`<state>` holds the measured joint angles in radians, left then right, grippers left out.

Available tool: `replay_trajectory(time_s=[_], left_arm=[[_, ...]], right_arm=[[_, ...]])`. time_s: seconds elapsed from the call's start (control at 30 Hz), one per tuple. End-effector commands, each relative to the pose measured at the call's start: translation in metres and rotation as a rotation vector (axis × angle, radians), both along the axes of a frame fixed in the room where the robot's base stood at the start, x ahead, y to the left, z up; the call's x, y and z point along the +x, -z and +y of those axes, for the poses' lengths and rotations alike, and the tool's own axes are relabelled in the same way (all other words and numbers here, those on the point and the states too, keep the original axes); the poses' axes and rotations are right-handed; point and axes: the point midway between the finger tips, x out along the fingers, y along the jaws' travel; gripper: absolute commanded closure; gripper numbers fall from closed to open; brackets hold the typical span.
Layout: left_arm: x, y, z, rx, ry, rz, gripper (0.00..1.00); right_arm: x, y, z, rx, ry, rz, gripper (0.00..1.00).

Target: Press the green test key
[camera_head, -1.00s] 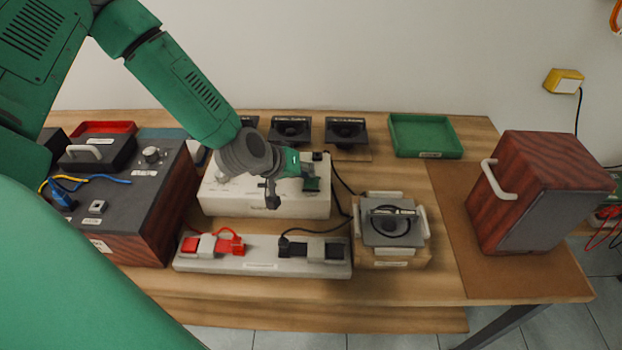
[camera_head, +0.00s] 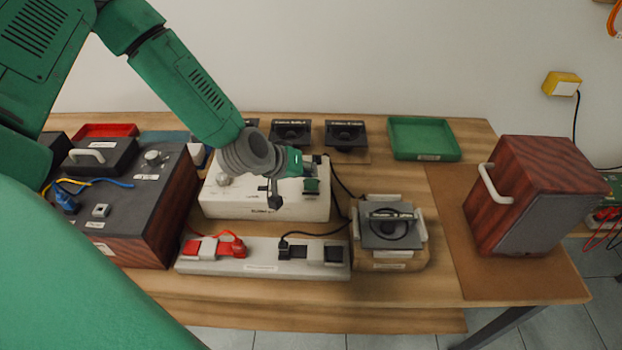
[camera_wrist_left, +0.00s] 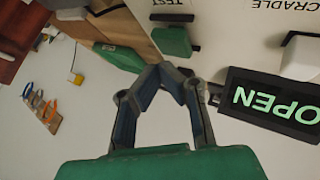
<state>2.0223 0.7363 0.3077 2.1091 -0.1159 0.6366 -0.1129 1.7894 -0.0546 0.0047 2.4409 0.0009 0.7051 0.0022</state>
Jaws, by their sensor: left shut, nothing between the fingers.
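The green test key (camera_head: 311,187) is a small green block on the front face of the white box (camera_head: 240,205). In the left wrist view, which is upside down, the green key (camera_wrist_left: 174,41) sits beside a label reading TEST. My left gripper (camera_wrist_left: 172,70) is shut and empty, its fingertips together. In that picture they lie just below the key; I cannot tell the gap in depth. In the head view my left gripper (camera_head: 304,162) is above the key, its fingers hard to make out. A dark display (camera_wrist_left: 275,104) reads OPEN. My right gripper is out of view.
A power strip (camera_head: 262,268) with red and black plugs lies in front of the white box. A dark-topped wooden unit (camera_head: 130,210) stands left, a grey device on a wooden block (camera_head: 390,262) right. A wooden speaker (camera_head: 530,190) and green tray (camera_head: 425,138) are further right.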

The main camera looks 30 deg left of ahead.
Motion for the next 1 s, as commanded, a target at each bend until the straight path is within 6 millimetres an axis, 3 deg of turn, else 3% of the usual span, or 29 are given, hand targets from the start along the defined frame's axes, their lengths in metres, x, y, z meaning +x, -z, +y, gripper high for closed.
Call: replay_trajectory(time_s=[0.33, 0.8, 1.0], left_arm=[[0.000, -0.003, 0.000, 0.000, 0.000, 0.000, 1.00], [0.000, -0.048, 0.000, 0.000, 0.001, -0.001, 1.00], [0.000, -0.050, 0.000, 0.000, 0.001, 0.001, 1.00]], right_arm=[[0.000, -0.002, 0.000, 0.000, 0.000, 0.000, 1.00], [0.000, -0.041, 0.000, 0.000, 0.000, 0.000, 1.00], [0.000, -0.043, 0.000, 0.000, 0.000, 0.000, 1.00]])
